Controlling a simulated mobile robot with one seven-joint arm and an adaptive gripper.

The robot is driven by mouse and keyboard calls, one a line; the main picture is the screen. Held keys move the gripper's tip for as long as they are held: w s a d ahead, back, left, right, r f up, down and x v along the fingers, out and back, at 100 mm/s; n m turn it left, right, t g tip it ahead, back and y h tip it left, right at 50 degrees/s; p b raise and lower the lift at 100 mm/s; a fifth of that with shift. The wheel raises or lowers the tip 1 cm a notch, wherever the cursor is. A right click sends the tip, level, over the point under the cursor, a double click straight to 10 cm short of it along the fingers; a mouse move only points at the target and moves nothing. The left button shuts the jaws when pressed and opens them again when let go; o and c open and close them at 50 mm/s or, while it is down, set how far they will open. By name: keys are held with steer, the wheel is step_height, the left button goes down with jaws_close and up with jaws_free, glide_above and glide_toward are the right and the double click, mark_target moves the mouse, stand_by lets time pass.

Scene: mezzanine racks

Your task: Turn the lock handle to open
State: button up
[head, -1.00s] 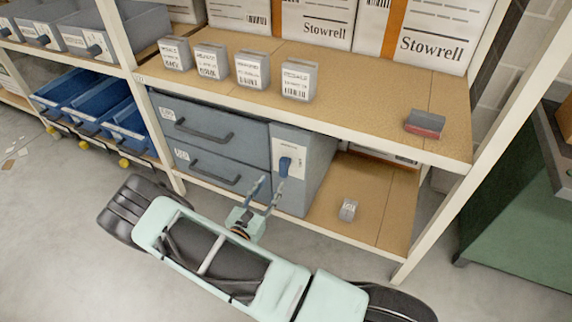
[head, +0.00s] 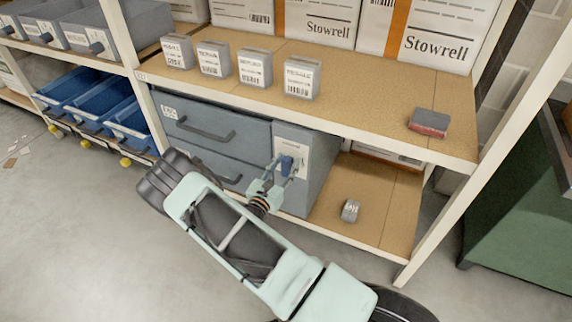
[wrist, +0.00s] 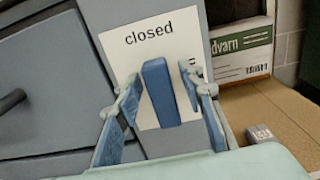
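The blue lock handle (head: 287,165) sits on a white label on the narrow front panel of a grey-blue drawer cabinet (head: 318,160). In the wrist view the lock handle (wrist: 160,92) stands near upright, tilted slightly, below the printed word "closed" on the label (wrist: 112,50). My gripper (head: 278,170) is at the panel. In the wrist view my gripper (wrist: 160,100) is open, with one finger on each side of the handle. The handle's lower end nears my gripper's body.
Two drawers with dark bar handles (head: 205,133) are left of the lock. Several small grey boxes (head: 254,68) stand on the shelf above. A small grey block (head: 350,210) lies on the lower shelf, right of the cabinet. A white rack post (head: 150,120) stands at left.

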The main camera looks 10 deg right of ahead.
jaws_close()
steer(key=shift+m, duration=0.3)
steer(key=m, duration=0.3)
steer(key=shift+s+d+f+m, duration=0.1)
steer(key=shift+s+d+m, duration=0.1)
steer(key=shift+m, duration=0.1)
steer(key=m, duration=0.4)
steer(key=shift+s+d+f+m+p, duration=0.1)
steer(key=shift+f+m+p, duration=0.05)
steer(key=shift+m+p, duration=0.15)
steer(key=m, duration=0.4)
steer(key=shift+s+f+m, duration=0.1)
steer(key=shift+f+m, duration=0.15)
steer(key=shift+m, duration=0.05)
steer(key=shift+d+f+m, duration=0.1)
steer(key=shift+f+m, duration=0.1)
steer(key=shift+m, duration=2)
